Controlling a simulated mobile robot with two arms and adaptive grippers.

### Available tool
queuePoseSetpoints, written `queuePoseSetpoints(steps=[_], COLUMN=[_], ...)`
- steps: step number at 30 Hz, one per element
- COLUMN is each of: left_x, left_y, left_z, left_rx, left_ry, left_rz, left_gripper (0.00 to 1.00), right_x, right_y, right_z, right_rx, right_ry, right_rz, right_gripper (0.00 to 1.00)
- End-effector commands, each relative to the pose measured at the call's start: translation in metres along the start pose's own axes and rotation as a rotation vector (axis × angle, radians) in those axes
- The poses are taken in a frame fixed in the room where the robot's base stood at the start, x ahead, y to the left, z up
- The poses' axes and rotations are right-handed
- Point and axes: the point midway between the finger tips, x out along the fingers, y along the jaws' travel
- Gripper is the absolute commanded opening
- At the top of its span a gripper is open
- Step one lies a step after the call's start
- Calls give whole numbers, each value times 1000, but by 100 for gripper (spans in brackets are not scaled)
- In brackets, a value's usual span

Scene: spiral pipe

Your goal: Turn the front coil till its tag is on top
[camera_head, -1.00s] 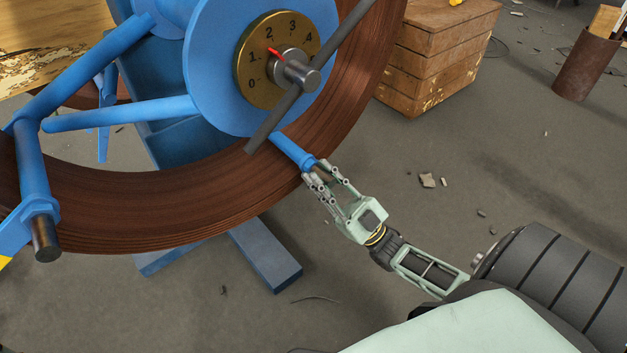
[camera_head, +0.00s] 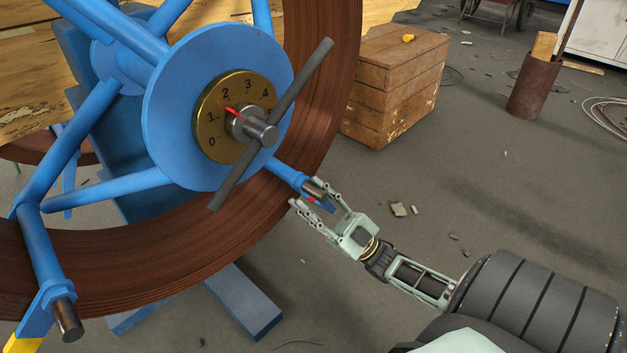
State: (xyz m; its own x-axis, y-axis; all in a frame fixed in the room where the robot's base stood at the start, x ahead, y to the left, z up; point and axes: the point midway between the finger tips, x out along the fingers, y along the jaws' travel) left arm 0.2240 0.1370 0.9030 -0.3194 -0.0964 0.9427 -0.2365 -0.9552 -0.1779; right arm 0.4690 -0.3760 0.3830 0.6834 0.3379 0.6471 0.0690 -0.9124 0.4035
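The front coil is a big ring of brown pipe (camera_head: 215,245) on a blue reel with a round hub plate (camera_head: 175,120) and blue spokes. A brass dial (camera_head: 207,132) numbered from 0 sits at the hub, its red pointer between 1 and 2. A dark bar crosses the hub. A yellow patch (camera_head: 25,344) shows on the spoke end at lower left; I cannot tell if it is the tag. Contact is unclear. My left gripper is out of view.
A wooden crate (camera_head: 395,85) stands behind the coil to the right. A rusty bin (camera_head: 535,87) stands farther right. Blue stand feet (camera_head: 245,300) lie under the coil. Small debris (camera_head: 398,209) dots the otherwise open floor on the right.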

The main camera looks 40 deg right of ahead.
Motion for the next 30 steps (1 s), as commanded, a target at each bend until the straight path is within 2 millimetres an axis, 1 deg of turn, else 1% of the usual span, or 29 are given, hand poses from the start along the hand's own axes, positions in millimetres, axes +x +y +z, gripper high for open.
queuePoseSetpoints(steps=[9, 13, 17, 22, 30], left_x=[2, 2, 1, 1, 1], left_y=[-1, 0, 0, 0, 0], left_z=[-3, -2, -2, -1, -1], left_rx=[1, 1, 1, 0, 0], left_ry=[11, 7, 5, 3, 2], left_rz=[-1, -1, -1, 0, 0], left_gripper=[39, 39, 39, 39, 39], right_x=[-1, -8, -24, -50, -83], right_y=[-2, -2, -3, -3, -1], right_z=[0, 1, 1, 1, 1], right_rx=[3, 4, 4, 4, 2], right_ry=[-1, -3, -6, -7, -4], right_rz=[-3, -3, -4, -3, 0], right_gripper=[39, 39, 39, 39, 39])
